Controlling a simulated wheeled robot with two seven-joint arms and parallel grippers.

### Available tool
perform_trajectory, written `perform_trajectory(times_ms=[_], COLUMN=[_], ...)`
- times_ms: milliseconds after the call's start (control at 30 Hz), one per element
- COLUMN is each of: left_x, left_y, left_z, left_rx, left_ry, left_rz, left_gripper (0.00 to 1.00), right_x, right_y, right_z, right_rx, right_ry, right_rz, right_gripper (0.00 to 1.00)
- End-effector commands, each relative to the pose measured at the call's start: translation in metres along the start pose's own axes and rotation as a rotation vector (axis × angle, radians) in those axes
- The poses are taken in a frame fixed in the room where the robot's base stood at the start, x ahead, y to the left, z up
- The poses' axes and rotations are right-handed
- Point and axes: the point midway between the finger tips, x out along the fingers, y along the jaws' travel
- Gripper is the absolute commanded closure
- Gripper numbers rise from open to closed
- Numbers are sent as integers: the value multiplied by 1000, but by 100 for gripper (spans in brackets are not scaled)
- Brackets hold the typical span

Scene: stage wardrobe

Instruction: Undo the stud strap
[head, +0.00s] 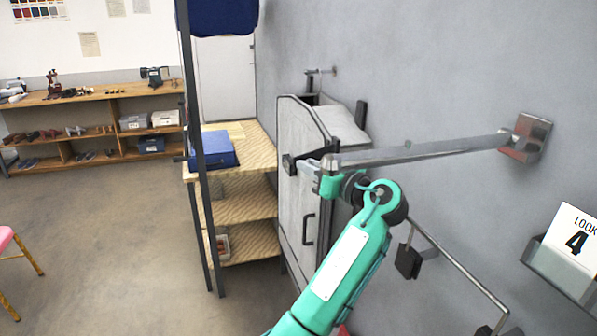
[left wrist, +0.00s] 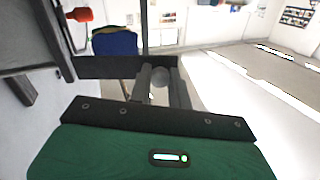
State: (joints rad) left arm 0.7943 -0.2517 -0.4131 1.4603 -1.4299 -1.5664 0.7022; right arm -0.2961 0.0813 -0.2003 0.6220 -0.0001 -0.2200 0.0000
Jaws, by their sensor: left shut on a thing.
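A dark band, which looks like the stud strap (head: 327,150), lies across the upper edge of a pale upright panel or case (head: 294,220) in the head view. It also shows as a dark bar (left wrist: 105,67) in the left wrist view. My left gripper (head: 308,171) is at this band, its grey fingers partly hidden by my wrist. In the left wrist view my left gripper (left wrist: 161,78) is shut, with a small grey round piece between its fingers at the band. Whether the stud is fastened cannot be told. My right gripper is out of view.
A metal rail (head: 430,151) runs from a wall bracket to beside my left wrist. A lower rail (head: 455,262) with black clips and a sign holder (head: 565,265) are at right. The floor at left is mostly clear.

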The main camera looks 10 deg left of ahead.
Motion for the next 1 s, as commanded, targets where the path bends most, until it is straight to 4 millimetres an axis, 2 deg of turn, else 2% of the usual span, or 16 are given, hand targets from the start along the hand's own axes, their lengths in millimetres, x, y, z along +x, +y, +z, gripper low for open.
perform_trajectory(times_ms=[33,233,733,767,867,1000], left_x=[-1,-1,0,0,0,-1], left_y=[0,0,-1,-1,0,0], left_z=[3,1,-2,-2,-2,-1], left_rx=[-2,-2,-4,-4,-3,-2], left_ry=[-3,-12,-13,-13,-13,-14], left_rz=[-20,-77,-99,-99,-98,-96], left_gripper=[100,100,100,79,60,59], right_x=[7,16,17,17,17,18], right_y=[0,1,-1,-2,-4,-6], right_z=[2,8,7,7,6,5], right_rx=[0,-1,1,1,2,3], right_ry=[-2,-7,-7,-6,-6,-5], right_rz=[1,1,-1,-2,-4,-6], right_gripper=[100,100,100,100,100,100])
